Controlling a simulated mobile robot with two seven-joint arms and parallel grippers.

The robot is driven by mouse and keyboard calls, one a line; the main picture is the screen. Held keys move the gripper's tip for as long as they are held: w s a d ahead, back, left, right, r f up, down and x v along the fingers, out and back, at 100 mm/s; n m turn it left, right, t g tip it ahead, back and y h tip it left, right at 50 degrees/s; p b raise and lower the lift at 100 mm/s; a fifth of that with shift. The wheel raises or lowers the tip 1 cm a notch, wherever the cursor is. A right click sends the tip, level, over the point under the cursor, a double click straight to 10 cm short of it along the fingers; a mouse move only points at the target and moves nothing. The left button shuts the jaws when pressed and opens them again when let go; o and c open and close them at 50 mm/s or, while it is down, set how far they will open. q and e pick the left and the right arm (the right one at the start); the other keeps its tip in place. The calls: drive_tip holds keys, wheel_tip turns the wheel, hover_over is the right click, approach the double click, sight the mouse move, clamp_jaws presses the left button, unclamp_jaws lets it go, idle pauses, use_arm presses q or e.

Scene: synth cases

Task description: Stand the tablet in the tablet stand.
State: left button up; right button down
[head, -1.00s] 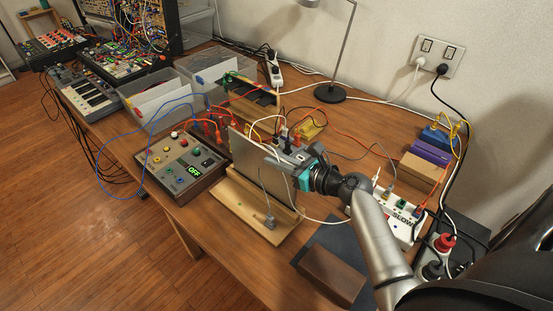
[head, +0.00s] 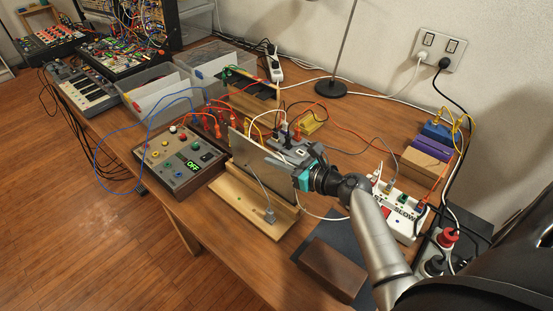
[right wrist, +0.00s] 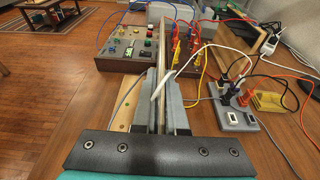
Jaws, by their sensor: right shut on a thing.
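The tablet (head: 256,163) is a thin grey panel, upright on its long edge in the head view. It shows nearly edge-on in the right wrist view (right wrist: 164,50). My right gripper (head: 291,168) is shut on the tablet near its right end; its two fingers (right wrist: 160,108) lie on either side of the panel. The tablet stand (head: 240,200) is a light wooden base directly under the tablet. The tablet's lower edge meets the stand's raised part in the picture; I cannot tell whether it rests in a slot. My left gripper is not in view.
A grey socket block (head: 287,148) is behind. A brown block (head: 332,268) lies at the front right.

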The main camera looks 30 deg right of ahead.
drive_tip(key=shift+f+b, duration=0.35)
drive_tip(key=shift+f, duration=0.1)
drive_tip(key=c, duration=0.9)
unclamp_jaws()
drive_tip(key=shift+f, duration=0.15)
drive_tip(key=shift+s, duration=0.15)
drive_tip(key=p+v, duration=0.2)
drive_tip(key=v, duration=1.3)
drive_tip(key=shift+d, duration=0.1)
